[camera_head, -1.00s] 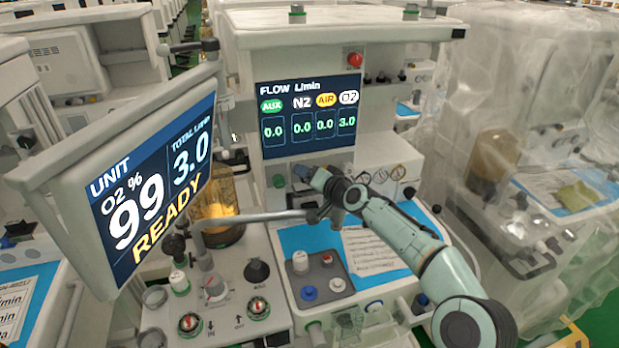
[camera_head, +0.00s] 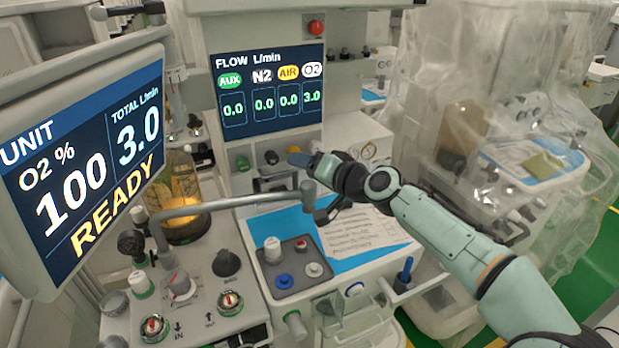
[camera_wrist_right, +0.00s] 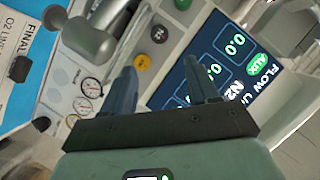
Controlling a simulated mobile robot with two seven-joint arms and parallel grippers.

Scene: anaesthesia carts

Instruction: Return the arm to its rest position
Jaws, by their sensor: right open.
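My right arm reaches in from the lower right of the head view. Its pale green links end in a dark blue-grey gripper (camera_head: 300,160) in front of the cart's knob panel, below the flow screen (camera_head: 268,90). In the right wrist view the gripper (camera_wrist_right: 162,78) has its two fingers wide apart with nothing between them. Beyond the fingers are the panel, a yellow knob (camera_wrist_right: 141,62), a black knob (camera_wrist_right: 159,34) and the flow screen (camera_wrist_right: 222,65). I cannot tell the exact gap to the panel. My left gripper is not in view.
A tilted monitor (camera_head: 85,165) reading READY stands at left. A grey bent tube (camera_head: 235,202) crosses below the gripper. A paper sheet (camera_head: 365,232) lies on the blue worktop under the arm. A plastic-covered cart (camera_head: 500,110) stands at right, with green floor (camera_head: 597,255) beside it.

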